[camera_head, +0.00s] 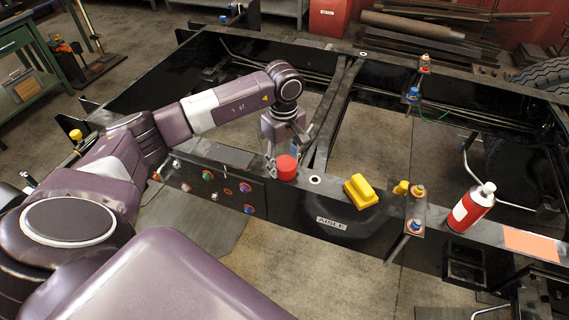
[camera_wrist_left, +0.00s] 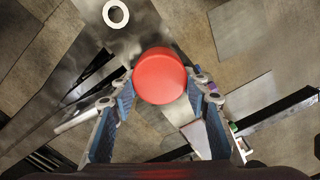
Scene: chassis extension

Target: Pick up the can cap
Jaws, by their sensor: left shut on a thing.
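The can cap (camera_head: 286,168) is a round red piece at the black chassis beam, near the middle of the head view. In the left wrist view the red cap (camera_wrist_left: 160,76) sits between the fingertips. My left gripper (camera_head: 284,152) points down from above and is shut on the cap; it also shows in the left wrist view (camera_wrist_left: 159,88). I cannot tell whether the cap still touches the beam. A red and white spray can (camera_head: 471,207) stands upright on the beam at the right. My right gripper is not in view.
A yellow block (camera_head: 360,191) lies on the beam (camera_head: 335,205) between the cap and the can. Blue and orange fittings (camera_head: 416,207) stand beside the can. Coloured knobs line the beam's front at left. An orange flat piece (camera_head: 530,244) lies at far right.

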